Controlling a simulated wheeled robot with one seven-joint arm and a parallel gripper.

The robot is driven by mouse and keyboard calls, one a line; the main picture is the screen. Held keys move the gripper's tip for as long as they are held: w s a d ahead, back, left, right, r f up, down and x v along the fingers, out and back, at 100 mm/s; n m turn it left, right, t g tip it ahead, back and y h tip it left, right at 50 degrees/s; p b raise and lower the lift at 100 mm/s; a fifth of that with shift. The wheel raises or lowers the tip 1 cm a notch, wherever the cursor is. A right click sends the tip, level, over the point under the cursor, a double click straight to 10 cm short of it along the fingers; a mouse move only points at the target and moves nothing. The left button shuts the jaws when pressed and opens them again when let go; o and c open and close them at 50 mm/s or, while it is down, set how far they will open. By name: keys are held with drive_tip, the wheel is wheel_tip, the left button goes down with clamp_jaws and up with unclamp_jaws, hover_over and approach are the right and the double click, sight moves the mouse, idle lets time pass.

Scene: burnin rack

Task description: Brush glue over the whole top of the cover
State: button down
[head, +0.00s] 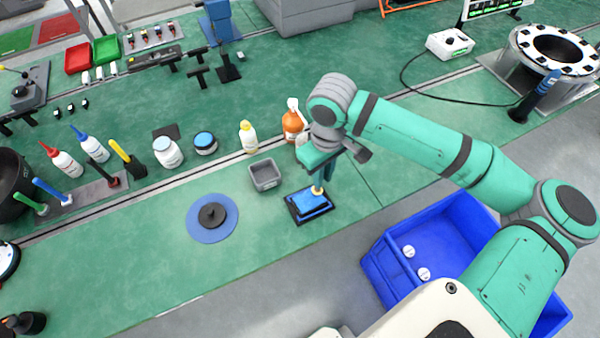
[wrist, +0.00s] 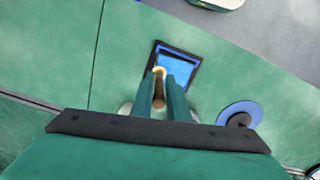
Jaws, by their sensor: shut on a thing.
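The cover (head: 311,204) is a blue rectangular plate in a black frame on the green bench. It also shows in the wrist view (wrist: 182,70), just beyond my fingertips. Its surface is bright blue with a darker strip; I cannot tell how much glue is on it. My gripper (head: 321,180) is above the cover, fingers pointing down, shut on a small brush with a yellowish end (head: 317,190). In the wrist view, my gripper (wrist: 166,88) has the brush (wrist: 159,70) between its fingers. The brush tip is at or just over the cover's upper right part; contact is unclear.
A grey open bin (head: 265,175) and a blue disc with a black knob (head: 212,216) lie left of the cover. Bottles, including an orange one (head: 293,125), stand behind. A blue crate (head: 385,262) is at the front right.

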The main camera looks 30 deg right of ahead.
drive_tip(key=shift+a, duration=3.7)
wheel_tip(320, 180, up, 8)
drive_tip(key=shift+w+a, duration=0.15)
drive_tip(key=shift+w, duration=0.1)
